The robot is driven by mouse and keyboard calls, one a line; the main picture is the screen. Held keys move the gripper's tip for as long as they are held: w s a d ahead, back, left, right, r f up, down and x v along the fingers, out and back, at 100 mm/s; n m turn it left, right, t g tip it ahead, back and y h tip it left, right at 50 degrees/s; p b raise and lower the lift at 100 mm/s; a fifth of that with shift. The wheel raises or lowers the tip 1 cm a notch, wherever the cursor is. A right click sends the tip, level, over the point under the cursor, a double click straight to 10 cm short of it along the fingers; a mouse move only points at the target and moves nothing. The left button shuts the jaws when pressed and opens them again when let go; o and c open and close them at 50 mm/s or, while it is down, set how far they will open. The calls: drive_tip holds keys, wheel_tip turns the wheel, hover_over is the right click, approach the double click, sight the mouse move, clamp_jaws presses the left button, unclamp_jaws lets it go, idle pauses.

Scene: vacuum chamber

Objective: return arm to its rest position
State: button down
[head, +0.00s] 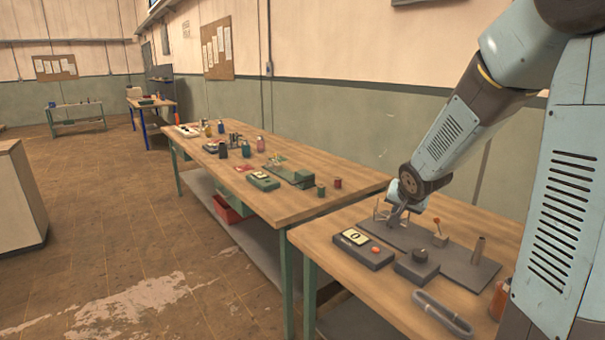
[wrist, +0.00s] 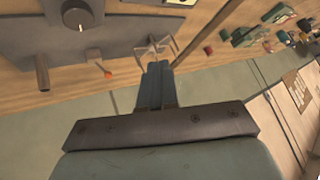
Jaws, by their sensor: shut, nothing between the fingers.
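My gripper (head: 396,218) is at the end of my arm, low over the near workbench (head: 335,229). In the head view its fingers are small and partly hidden by the wrist. In the wrist view my gripper (wrist: 154,68) shows as a narrow shut pair of fingers with nothing held. A thin wire-like stand (wrist: 153,46) shows just beyond the fingertips; I cannot tell whether they touch it. In the head view this stand (head: 380,212) is beside the gripper on a dark grey plate (head: 462,268).
The plate carries a small lever with an orange tip (head: 438,236) and an upright tube (head: 478,249). A longer bench (head: 262,205) holds several bottles. Floor at left is open.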

drive_tip(key=s+a+r+n+g, duration=0.1)
drive_tip(key=s+r, duration=0.3)
drive_tip(key=s, duration=0.6)
drive_tip(key=s+a+r+n+g, duration=0.1)
drive_tip(key=s+r, duration=0.3)
drive_tip(key=s, duration=0.6)
drive_tip(key=s+a+r+n+g, duration=0.1)
drive_tip(key=s+r+n, duration=0.2)
drive_tip(key=s, duration=0.6)
drive_tip(key=shift+s+a+r+y, duration=0.3)
drive_tip(key=shift+s+r, duration=0.1)
drive_tip(key=shift+r, duration=0.25)
drive_tip(key=c, duration=1.9)
unclamp_jaws()
